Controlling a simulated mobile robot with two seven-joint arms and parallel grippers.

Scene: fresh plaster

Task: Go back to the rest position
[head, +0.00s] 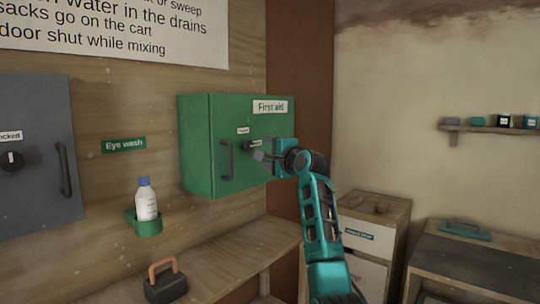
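A green first aid cabinet (212,145) hangs on the plywood wall, with its door shut as far as I can see. It has a dark bar handle (227,160) and small labels near a dark knob or latch. My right arm reaches up from the bottom, right of centre. My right gripper (264,156) is in front of the cabinet door, beside the latch. Whether it touches the door, and whether its fingers are open or shut, I cannot tell. My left gripper is not in view.
A grey locker (35,190) and a bottle (147,203) in a green holder (146,226) are on the left wall. A toolbox with an orange handle (166,284) stands on the wooden bench (235,252). Cabinets (375,212) and a shelf (490,129) are at right.

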